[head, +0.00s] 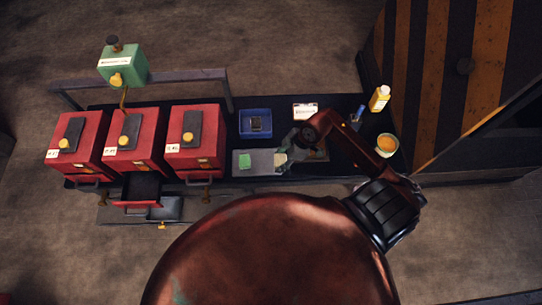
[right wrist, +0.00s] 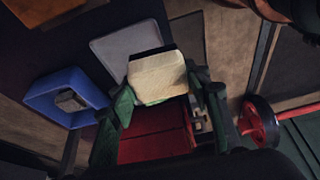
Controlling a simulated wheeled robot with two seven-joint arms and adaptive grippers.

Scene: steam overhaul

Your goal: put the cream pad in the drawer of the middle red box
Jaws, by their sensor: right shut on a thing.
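The cream pad (right wrist: 157,78) is held between the green fingers of my right gripper (right wrist: 160,98) in the right wrist view. In the head view the pad (head: 281,159) shows as a small pale patch beside the right gripper (head: 289,152), over the grey plate's right part. The middle red box (head: 133,139) stands between two other red boxes. Its drawer (head: 142,188) is pulled out, with a dark inside that looks empty. My left gripper is not in view.
A green pad (head: 244,162) lies on the grey plate (head: 262,168). A blue tray (head: 255,136) holds a dark item behind it. A yellow bottle (head: 380,98) and an orange-filled bowl (head: 387,143) stand at the right. A green box (head: 122,66) rises behind the red boxes.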

